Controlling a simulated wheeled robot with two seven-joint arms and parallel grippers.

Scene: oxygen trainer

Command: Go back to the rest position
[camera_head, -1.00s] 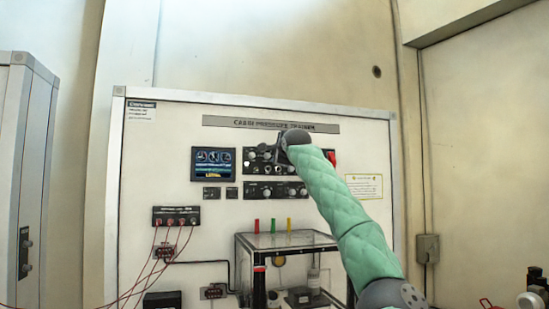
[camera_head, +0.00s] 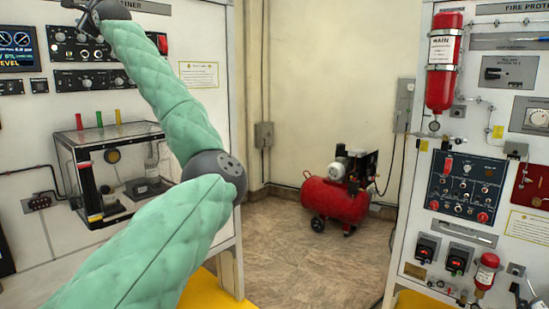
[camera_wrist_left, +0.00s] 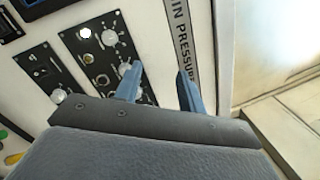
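My left gripper (camera_head: 88,16) is at the upper left of the head view, in front of the black knob panel (camera_head: 66,52) on the white trainer board (camera_head: 205,120). The green-sleeved arm rises to it from the bottom left. In the left wrist view the two blue-grey fingers of my left gripper (camera_wrist_left: 158,86) stand apart with nothing between them. Behind them are the knob panel (camera_wrist_left: 84,40) and the grey title strip (camera_wrist_left: 180,40). I cannot tell the exact distance from fingers to panel. My right gripper is not in view.
A clear case (camera_head: 84,142) with coloured pegs on top stands before the board. A red compressor (camera_head: 335,198) sits on the tiled floor. A fire-protection board (camera_head: 410,250) with a red cylinder (camera_head: 443,70) stands at right. Floor between the boards is mostly free.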

